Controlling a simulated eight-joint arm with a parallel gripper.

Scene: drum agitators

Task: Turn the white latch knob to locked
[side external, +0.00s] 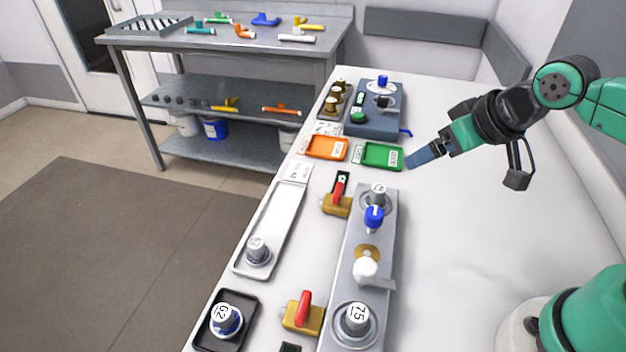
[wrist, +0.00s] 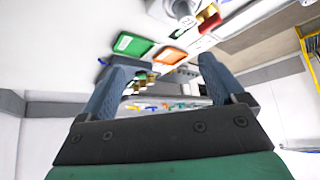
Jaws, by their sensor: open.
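The white latch knob (side external: 366,270) sits on the long grey panel (side external: 350,247), below a round brass plate (side external: 368,252). A flat grey tab sticks out to the right beside it. I cannot tell its exact turn angle. My gripper (side external: 418,158) is well above and right of the panel's far end, near the green tray, and touches nothing. In the wrist view my gripper (wrist: 163,64) has its two blue-grey fingers wide apart with nothing between them. I cannot make out the white knob in the wrist view.
A green tray (side external: 383,156) and an orange tray (side external: 325,148) lie beyond. The table right of the panel is clear.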

